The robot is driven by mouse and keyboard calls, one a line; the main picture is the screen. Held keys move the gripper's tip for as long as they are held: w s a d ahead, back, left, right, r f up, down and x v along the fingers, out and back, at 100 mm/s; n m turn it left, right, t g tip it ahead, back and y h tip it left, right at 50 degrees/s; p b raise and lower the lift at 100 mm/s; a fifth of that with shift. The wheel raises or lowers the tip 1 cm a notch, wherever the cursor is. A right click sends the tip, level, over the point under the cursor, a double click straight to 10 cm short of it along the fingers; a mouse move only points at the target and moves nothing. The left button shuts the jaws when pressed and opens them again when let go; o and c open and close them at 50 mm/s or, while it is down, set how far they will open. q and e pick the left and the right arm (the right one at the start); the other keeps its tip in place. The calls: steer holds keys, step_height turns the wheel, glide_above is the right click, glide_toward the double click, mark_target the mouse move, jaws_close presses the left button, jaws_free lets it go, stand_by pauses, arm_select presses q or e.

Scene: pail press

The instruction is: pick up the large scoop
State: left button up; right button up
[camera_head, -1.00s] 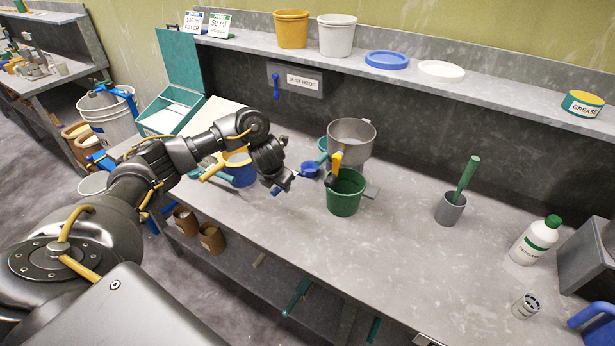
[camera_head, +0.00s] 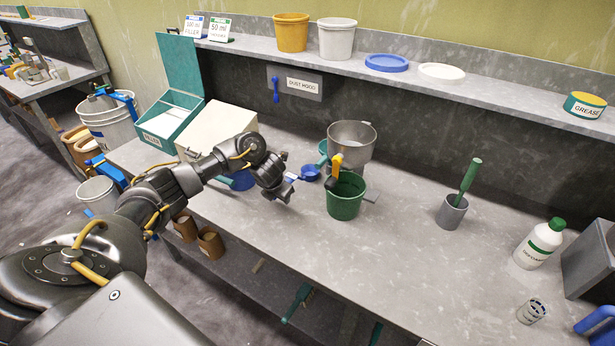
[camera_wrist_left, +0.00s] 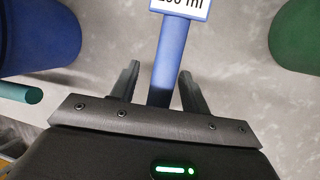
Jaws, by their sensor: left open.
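The large scoop is blue, and its bowl (camera_head: 311,172) sits on the bench just left of the green pail (camera_head: 346,197). Its blue handle (camera_wrist_left: 168,55) bears a white label, cut off at the top of the left wrist view and ending in "ml". My left gripper (camera_head: 284,192) is open above the bench at the handle end. In the wrist view the handle runs between my two apart fingers (camera_wrist_left: 158,85). I cannot tell whether they touch it. The scoop's bowl is outside the wrist view. My right gripper is not in view.
A blue pail (camera_wrist_left: 38,35) stands left of my fingers, with a teal handle (camera_wrist_left: 20,93) near it. A grey metal pot (camera_head: 352,140) stands behind the green pail. A grey cup with a green-handled tool (camera_head: 452,212) is farther right.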

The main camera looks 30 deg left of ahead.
arm_select(q)
steer(key=c, duration=1)
jaws_close()
steer(key=shift+r, duration=0.1)
steer(key=shift+r, duration=0.6)
steer(key=r, duration=0.3)
steer(key=shift+s+p, duration=0.3)
steer(key=shift+p, duration=0.1)
steer(key=s+d+r+p, duration=0.1)
steer(key=s+r+p, duration=0.2)
steer(key=s, duration=0.3)
steer(key=s+d+r+p, duration=0.2)
steer(key=s+r+p, duration=0.1)
steer(key=s+r, duration=0.2)
steer(key=shift+s+r, duration=0.3)
steer(key=shift+s, duration=0.75)
